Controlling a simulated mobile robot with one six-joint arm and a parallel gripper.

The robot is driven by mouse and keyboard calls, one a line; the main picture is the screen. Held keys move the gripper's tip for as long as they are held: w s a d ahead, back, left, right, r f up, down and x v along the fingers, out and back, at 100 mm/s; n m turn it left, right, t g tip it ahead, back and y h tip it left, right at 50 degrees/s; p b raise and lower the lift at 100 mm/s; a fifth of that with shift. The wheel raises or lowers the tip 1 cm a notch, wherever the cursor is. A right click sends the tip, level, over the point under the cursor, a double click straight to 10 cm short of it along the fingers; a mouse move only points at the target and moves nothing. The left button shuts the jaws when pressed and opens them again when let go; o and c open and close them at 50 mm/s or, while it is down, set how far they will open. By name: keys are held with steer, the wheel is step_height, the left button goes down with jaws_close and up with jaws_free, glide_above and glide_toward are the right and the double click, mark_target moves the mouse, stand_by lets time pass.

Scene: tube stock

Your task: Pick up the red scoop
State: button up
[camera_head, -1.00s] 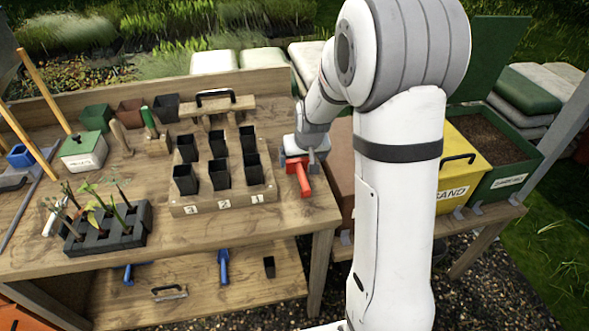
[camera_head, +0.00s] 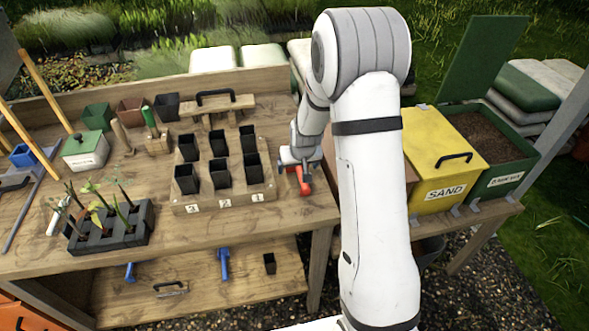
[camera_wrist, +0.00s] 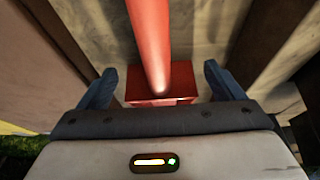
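The red scoop (camera_head: 304,186) lies on the right end of the wooden bench top, right of the block of black pots. My gripper (camera_head: 301,168) is right over it and hides part of it in the head view. In the wrist view the scoop's round red handle (camera_wrist: 149,40) runs up the picture, and a red block-like part (camera_wrist: 162,98) sits between the fingers. My gripper (camera_wrist: 161,76) is open there, with one blue-grey finger on each side of the scoop and a visible gap on both sides.
A wooden block with several black pots (camera_head: 221,174) stands close left of my gripper. The bench's right edge (camera_head: 335,207) is near. Beyond it stand a yellow sand bin (camera_head: 440,195) and a green bin (camera_head: 500,184) with its lid raised.

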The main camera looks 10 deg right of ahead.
steer(key=c, duration=1.2)
steer(key=shift+c, duration=0.2)
